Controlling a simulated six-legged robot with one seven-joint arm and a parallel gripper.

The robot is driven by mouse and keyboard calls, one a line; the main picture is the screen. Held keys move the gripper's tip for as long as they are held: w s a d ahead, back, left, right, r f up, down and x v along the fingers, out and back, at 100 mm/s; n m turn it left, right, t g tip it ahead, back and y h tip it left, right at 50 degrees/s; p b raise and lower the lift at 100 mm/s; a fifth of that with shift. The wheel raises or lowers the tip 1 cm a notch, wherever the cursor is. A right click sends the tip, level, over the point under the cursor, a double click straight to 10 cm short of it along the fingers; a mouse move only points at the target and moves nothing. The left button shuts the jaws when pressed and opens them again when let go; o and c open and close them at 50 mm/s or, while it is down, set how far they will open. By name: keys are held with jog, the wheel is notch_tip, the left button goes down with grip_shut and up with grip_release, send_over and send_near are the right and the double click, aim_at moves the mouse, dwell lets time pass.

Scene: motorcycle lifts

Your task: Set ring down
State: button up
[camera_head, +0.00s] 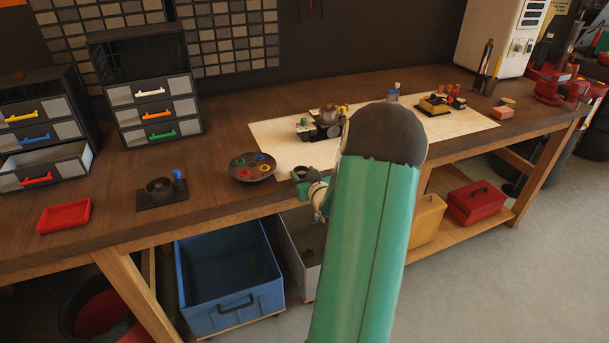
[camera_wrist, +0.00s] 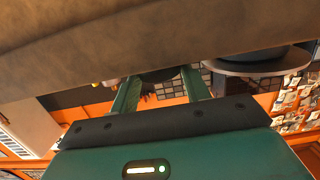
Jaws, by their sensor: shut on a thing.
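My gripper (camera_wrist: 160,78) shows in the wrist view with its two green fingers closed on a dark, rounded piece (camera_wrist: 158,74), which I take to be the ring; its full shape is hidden. In the head view my green arm covers the middle, and a small green part of my gripper (camera_head: 303,176) shows at the bench's front edge, just right of the round dish. The round dark dish (camera_head: 240,177) holds several small coloured rings. It seems to show at the right of the wrist view too (camera_wrist: 255,66).
A pale mat (camera_head: 275,137) lies behind the dish with small assemblies on it. A dark fixture with a round cup (camera_head: 160,191) and a red tray (camera_head: 64,216) stand to the left. Drawer units (camera_head: 147,90) stand behind. A blue bin (camera_head: 225,300) sits below the bench.

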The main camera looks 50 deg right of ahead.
jog(key=o, duration=1)
jog(key=shift+f, duration=0.1)
